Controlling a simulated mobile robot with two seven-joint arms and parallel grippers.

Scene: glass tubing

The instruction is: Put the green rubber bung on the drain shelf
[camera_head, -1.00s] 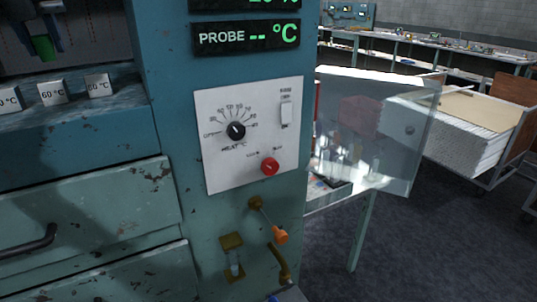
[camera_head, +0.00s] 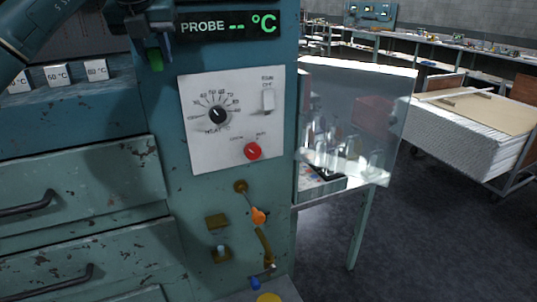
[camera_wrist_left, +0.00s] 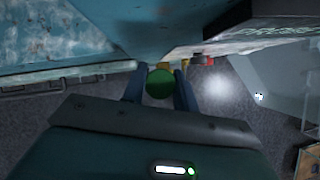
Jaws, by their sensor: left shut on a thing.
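The green rubber bung (camera_head: 154,58) is between the fingers of my left gripper (camera_head: 150,52), in front of the teal cabinet at the upper left of the head view. In the left wrist view the bung (camera_wrist_left: 160,84) shows as a green disc with a dark finger on each side; my left gripper (camera_wrist_left: 160,90) is shut on it. A pale ledge (camera_head: 287,287), perhaps the drain shelf, shows only partly at the bottom edge of the head view, under the taps and well below the bung. My right gripper is not in view.
The control panel (camera_head: 231,118) with a red knob (camera_head: 252,151) is on the cabinet front. An orange-handled valve (camera_head: 259,216) and a blue tap (camera_head: 262,280) stick out below. A yellow round thing (camera_head: 268,298) is at the bottom edge. A clear pane (camera_head: 355,120) stands out at right.

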